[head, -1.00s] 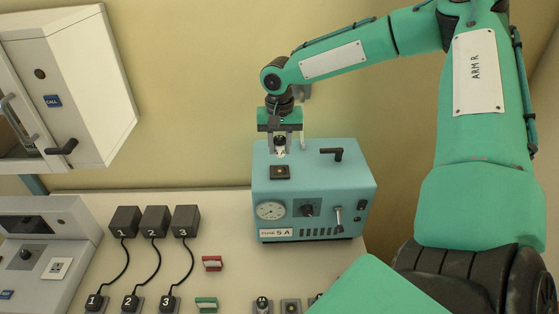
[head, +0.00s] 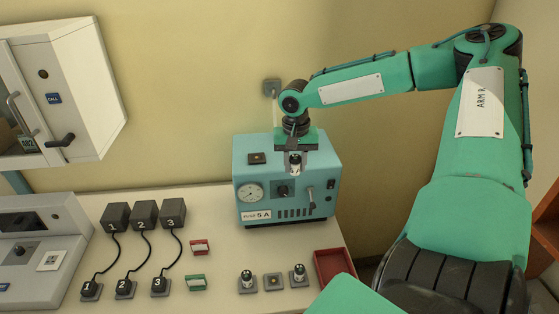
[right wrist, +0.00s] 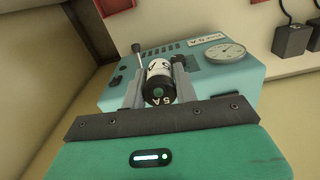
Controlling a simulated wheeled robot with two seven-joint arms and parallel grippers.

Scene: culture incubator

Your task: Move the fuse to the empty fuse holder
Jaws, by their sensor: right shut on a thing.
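My right gripper (head: 295,165) is shut on a fuse with a white body and dark ends. The fuse (right wrist: 158,75) shows between the two fingers in the right wrist view, with "5 A" on its dark end. In the head view it is held above the front part of the teal box. My left gripper is not in view.
The teal box (head: 265,215) has a gauge, a knob, a lever and a "FUSE 5 A" label. A red tray (head: 333,266) stands right of the holders. Red and green blocks, and several numbered dark plugs with cords, lie to the left.

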